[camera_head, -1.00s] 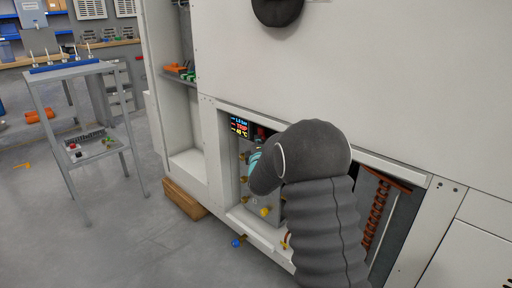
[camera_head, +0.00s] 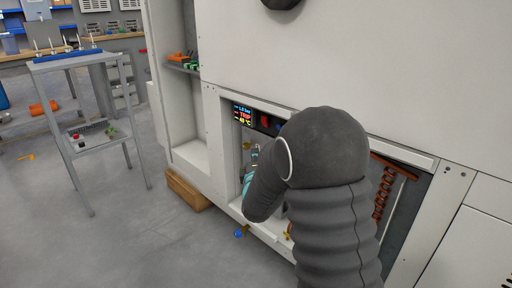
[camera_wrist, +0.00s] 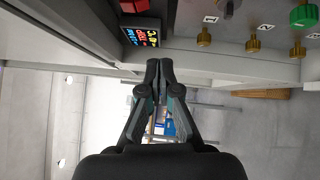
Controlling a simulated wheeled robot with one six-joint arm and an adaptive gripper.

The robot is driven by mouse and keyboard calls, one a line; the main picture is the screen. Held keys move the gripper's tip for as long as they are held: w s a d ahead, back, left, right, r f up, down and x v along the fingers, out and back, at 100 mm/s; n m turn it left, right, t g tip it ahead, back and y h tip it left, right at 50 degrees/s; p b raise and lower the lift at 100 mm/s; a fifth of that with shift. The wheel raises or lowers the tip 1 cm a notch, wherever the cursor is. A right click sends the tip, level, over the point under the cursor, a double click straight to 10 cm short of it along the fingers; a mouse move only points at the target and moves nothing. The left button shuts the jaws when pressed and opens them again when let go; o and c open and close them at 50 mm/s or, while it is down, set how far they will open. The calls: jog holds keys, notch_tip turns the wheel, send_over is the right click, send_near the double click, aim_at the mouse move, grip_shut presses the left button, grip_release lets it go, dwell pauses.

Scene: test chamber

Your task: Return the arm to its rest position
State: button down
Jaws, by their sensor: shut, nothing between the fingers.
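My gripper (camera_wrist: 159,68) is shut and empty in the wrist view, its two dark fingertips together beside the edge of the panel recess. In the head view my gripper (camera_head: 250,155) shows only partly, in front of the recess opening. My dark ribbed arm covers much of the recess and hides part of the gripper.
A lit display (camera_head: 242,115) reads TRIP; it also shows in the wrist view (camera_wrist: 142,38). Brass knobs (camera_wrist: 204,37) and a green knob (camera_wrist: 303,16) sit on the panel. A grey trolley (camera_head: 85,65) stands left over open floor.

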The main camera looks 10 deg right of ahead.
jog(key=shift+s+f, duration=0.15)
jog(key=shift+s, duration=0.4)
